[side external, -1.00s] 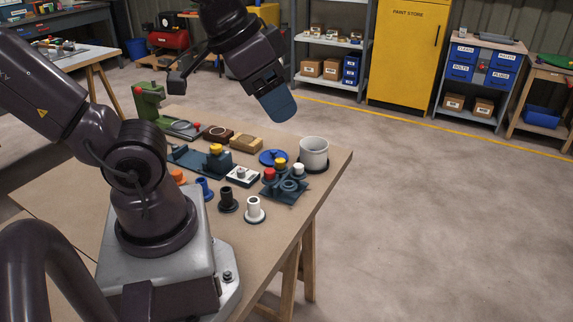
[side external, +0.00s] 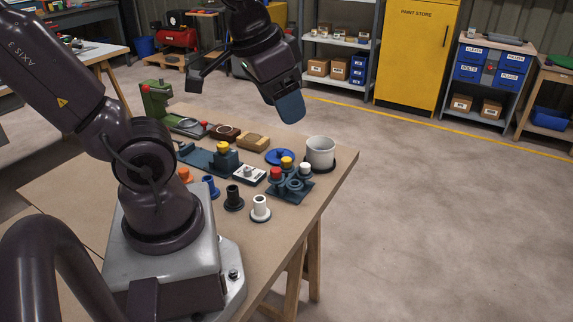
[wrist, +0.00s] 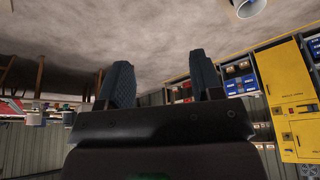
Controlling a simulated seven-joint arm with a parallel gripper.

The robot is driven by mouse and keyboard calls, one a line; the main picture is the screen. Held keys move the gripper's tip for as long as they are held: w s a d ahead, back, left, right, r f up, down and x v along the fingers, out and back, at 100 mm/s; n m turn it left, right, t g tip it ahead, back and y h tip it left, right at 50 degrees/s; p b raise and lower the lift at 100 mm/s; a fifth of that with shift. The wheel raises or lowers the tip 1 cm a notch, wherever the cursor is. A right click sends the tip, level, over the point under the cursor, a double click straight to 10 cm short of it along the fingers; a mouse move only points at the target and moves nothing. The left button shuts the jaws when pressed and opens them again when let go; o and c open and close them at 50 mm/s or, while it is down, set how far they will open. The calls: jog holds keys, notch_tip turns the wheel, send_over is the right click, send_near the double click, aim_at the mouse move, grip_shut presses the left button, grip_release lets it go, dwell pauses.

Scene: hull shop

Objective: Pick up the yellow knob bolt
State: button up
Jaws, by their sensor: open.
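Two yellow knobs show in the side view. One yellow knob (side external: 223,146) tops a dark blue-grey block on a long plate. The other yellow knob (side external: 287,161) stands in a dark holder (side external: 289,195) beside a red knob (side external: 276,173) and a white one (side external: 305,168). I cannot tell which is the yellow knob bolt. My gripper (side external: 242,96) is open, high above the far side of the bench and apart from both knobs. In the wrist view, its two fingers (wrist: 163,80) are spread with nothing between them; neither yellow knob can be made out there.
On the bench (side external: 255,245) stand a grey cup (side external: 320,150), a blue lid (side external: 280,157), a white flanged post (side external: 260,206), a black one (side external: 233,198), a blue one (side external: 211,187) and a green device (side external: 155,98). The bench's near right part is bare.

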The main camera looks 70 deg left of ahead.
jog(key=w+a+f+n+g, duration=0.1)
jog(key=w+a+f+g, duration=0.15)
jog(key=a, duration=0.35)
jog(key=m+g, duration=0.2)
jog(key=m, duration=1.9)
send_over(287, 159)
notch_tip(287, 159, down, 13)
jog(key=shift+h, duration=0.4)
jog(key=f, duration=0.7)
jog(key=shift+s+a, duration=0.1)
jog(key=shift+s, duration=0.15)
jog(key=shift+w+f, duration=0.2)
jog(key=shift+f, duration=2.5)
jog(key=c, duration=1)
